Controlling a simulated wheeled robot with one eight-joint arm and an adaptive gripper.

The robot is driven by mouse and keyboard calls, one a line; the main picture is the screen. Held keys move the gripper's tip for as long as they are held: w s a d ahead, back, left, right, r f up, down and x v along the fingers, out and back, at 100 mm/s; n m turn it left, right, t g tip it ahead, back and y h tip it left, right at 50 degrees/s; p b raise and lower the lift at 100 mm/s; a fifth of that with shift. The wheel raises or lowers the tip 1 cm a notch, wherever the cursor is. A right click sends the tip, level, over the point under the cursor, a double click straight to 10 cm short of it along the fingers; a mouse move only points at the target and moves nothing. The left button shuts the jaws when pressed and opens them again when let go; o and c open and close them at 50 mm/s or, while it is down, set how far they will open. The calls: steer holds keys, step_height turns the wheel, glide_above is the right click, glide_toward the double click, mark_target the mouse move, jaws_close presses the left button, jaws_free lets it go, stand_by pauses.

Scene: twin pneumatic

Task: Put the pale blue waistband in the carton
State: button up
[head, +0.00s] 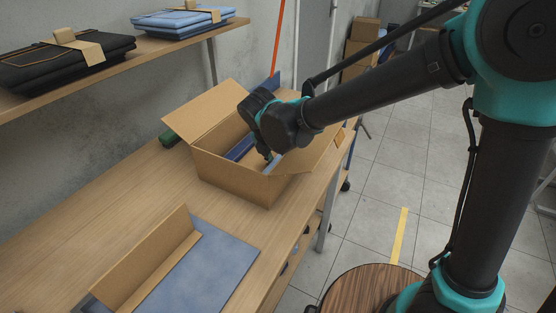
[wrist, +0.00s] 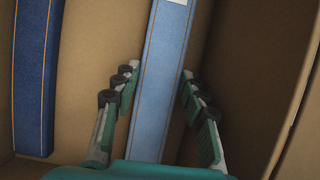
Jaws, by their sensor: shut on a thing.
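The open cardboard carton (head: 240,185) stands on the wooden bench with its flaps spread. My gripper (head: 268,157) reaches down into it, near its right side. In the wrist view, my gripper's fingers (wrist: 157,73) are shut on the pale blue waistband (wrist: 165,45), one on each side of the strip. A little of the waistband shows in the head view (head: 275,164), inside the carton mouth. A dark blue strip (wrist: 34,80) lies along the carton's left side in the wrist view, apart from my fingers. The waistband's lower end is hidden by my gripper.
A blue panel (head: 205,275) and a cardboard piece (head: 150,262) lie at the bench's near end. A shelf (head: 110,65) above holds folded black trousers (head: 65,62) and folded blue ones (head: 185,20). A green object (head: 169,138) is behind the carton.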

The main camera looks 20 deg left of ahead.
steer(key=o, duration=0.9)
steer(key=v, duration=1.2)
steer(key=shift+r, duration=0.15)
